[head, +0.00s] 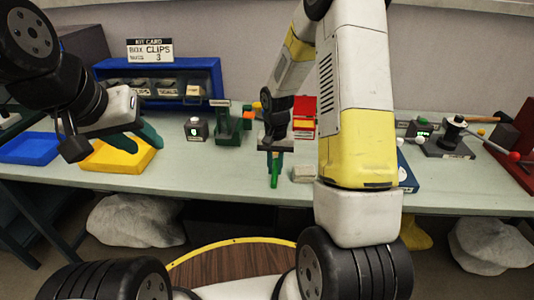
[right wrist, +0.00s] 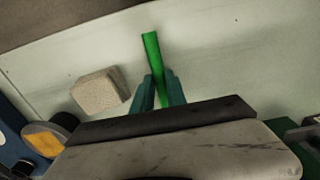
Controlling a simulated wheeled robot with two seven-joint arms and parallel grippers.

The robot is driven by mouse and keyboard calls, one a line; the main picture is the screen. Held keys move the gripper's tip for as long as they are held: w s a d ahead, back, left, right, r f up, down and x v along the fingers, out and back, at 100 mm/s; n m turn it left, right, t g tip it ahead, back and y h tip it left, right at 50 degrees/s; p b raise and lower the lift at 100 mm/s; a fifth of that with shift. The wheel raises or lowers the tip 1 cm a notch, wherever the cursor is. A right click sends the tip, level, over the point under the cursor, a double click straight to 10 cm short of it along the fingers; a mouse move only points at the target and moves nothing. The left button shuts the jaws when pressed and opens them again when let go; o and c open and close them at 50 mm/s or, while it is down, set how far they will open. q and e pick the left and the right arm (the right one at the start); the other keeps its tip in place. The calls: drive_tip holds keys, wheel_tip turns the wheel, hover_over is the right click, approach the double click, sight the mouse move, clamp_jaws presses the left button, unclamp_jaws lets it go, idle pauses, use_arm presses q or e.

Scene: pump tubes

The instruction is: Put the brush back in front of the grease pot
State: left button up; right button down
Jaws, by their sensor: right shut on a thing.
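My right gripper (head: 275,158) is shut on a green stick, which I take for the brush (head: 275,180). It is held near the table's front edge. In the right wrist view, the brush (right wrist: 152,50) sticks out between the teal fingers of the gripper (right wrist: 160,88); its bristles cannot be made out. My left gripper (head: 146,142) is over the yellow tray, its teal fingers apart and empty. A round thing with an orange-yellow top (right wrist: 43,140) in the right wrist view may be the grease pot, but I cannot tell.
A beige block (head: 303,174) lies just right of the brush. A yellow tray (head: 112,159) and a blue tray (head: 28,150) are at left. A blue rack (head: 165,99) stands behind. A black fixture (head: 445,148) is at right. My right arm hides part of the table.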

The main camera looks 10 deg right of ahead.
sight(275, 170)
drive_tip(key=c, duration=1.3)
unclamp_jaws()
drive_tip(key=shift+f, duration=0.1)
drive_tip(key=shift+c, duration=0.2)
wheel_tip(275, 170, up, 12)
drive_tip(key=s+r+n+t+y, duration=0.1)
drive_tip(key=s+r+n+t, duration=0.1)
drive_tip(key=s+r, duration=0.6)
drive_tip(key=s+a+r+n+t+y, duration=0.1)
drive_tip(key=s+r+t, duration=0.3)
drive_tip(key=s+r, duration=0.4)
drive_tip(key=s, duration=0.5)
drive_tip(key=shift+a+r+n, duration=0.15)
drive_tip(key=shift+r+n, duration=0.2)
drive_tip(key=shift+n, duration=0.05)
